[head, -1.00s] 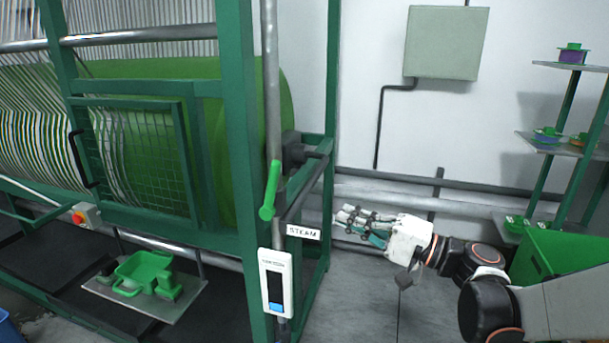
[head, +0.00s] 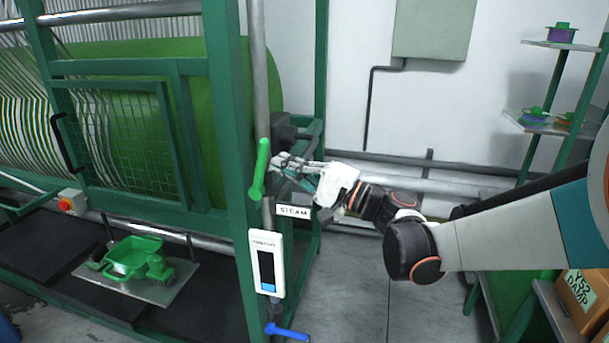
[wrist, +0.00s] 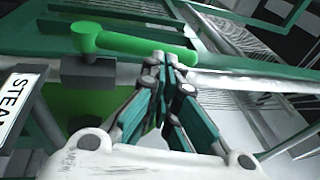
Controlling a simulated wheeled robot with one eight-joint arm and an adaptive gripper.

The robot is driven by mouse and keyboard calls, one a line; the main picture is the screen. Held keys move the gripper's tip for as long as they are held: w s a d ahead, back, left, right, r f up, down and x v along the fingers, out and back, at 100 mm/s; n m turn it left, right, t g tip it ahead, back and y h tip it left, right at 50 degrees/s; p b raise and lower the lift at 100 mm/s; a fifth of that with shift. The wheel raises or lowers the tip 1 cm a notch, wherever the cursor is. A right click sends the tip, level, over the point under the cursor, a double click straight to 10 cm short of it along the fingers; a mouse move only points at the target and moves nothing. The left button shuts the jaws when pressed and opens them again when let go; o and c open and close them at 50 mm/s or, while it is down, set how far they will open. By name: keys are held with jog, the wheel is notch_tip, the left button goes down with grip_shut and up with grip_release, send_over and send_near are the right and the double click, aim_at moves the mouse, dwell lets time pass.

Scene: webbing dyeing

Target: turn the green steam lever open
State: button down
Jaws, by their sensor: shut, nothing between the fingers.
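The green steam lever (head: 260,169) stands nearly upright on the grey vertical pipe at the machine's front post, above the white STEAM label (head: 293,211). In the wrist view the lever (wrist: 130,44) lies across the top, with its round hub at the left and its free end at the right. My gripper (head: 277,163) is just right of the lever in the head view. In the wrist view its closed fingertips (wrist: 164,60) are at or very near the lever's bar; I cannot tell whether they touch. Nothing is between the fingers.
A white gauge panel (head: 267,263) and a blue lever (head: 287,331) sit below on the same pipe. The green machine post (head: 226,130) stands close on the left. A shelf rack (head: 545,125) and a box (head: 584,300) are at the right. Floor between is clear.

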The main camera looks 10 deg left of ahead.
aim_at(261, 162)
jog(key=shift+w+a+r, duration=0.1)
jog(key=shift+a+r, duration=0.05)
jog(key=shift+a, duration=0.35)
jog(key=shift+w+a+r+h+p, duration=0.1)
jog(key=shift+a+r+h+p, duration=0.25)
jog(key=shift+a+p, duration=0.25)
jog(key=shift+a+r+h+p, duration=0.3)
jog(key=shift+a+h+p, duration=0.05)
jog(key=shift+a+p, duration=0.2)
